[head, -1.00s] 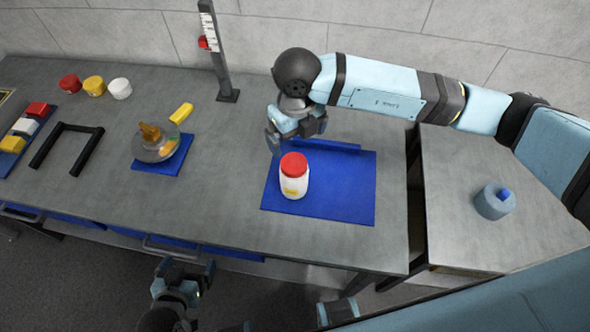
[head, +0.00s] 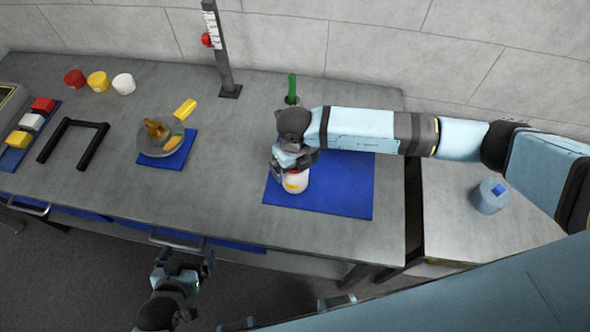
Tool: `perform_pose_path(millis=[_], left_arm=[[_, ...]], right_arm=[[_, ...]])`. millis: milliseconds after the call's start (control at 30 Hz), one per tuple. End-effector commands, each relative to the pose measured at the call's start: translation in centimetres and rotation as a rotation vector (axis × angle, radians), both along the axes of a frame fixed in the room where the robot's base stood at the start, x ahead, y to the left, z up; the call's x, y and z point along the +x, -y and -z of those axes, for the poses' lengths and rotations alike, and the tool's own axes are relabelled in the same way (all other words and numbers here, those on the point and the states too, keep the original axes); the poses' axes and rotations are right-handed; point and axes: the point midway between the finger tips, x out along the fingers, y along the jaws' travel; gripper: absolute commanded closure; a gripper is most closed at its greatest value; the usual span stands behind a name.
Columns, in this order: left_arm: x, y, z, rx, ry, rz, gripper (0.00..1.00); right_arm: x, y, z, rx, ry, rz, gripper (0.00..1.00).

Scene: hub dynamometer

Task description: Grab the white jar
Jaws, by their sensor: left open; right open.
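The white jar (head: 296,184) stands upright on the blue mat (head: 343,196). Its lower white body and an orange-yellow label show, while its red lid is mostly hidden by my gripper. My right gripper (head: 291,171) is open, pointing down over the top of the jar, with its fingers around or just beside the lid; I cannot tell if they touch it. My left gripper (head: 184,262) is open and empty, in front of the table's front edge, far from the jar.
A green upright object (head: 292,86) stands behind my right gripper. A scale post (head: 222,60) rises at the back. A glass dish (head: 157,142), a black frame (head: 73,140) and red, yellow and white lids (head: 98,80) lie left. A blue roll (head: 490,196) sits on the right table.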

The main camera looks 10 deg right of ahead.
Motion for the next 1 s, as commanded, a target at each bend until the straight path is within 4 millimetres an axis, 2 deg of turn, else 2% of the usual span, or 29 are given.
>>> perform_pose_path(millis=[233,267,500,533,833,1000], left_arm=[[-0.1,-0.1,0.2,0.002,-0.004,-0.003,0.0],[-0.1,-0.1,0.2,0.002,-0.004,-0.003,0.0],[-0.1,0.0,0.2,0.001,-0.006,-0.002,0.0],[-0.1,0.0,0.2,0.0,-0.006,-0.001,0.0],[-0.1,0.2,0.1,-0.002,-0.005,0.001,0.0],[-0.1,0.2,0.3,-0.002,-0.004,0.001,0.0]], right_arm=[[0.0,0.0,0.3,0.0,0.0,-0.001,0.0],[0.0,0.0,0.3,0.0,0.0,-0.001,0.02],[0.0,0.0,0.3,0.0,0.0,-0.001,0.57],[0.0,0.0,0.2,0.001,0.001,-0.001,0.62],[0.0,0.0,0.0,0.002,0.002,-0.001,0.62],[0.1,0.0,-1.3,0.002,0.002,-0.001,0.62]])
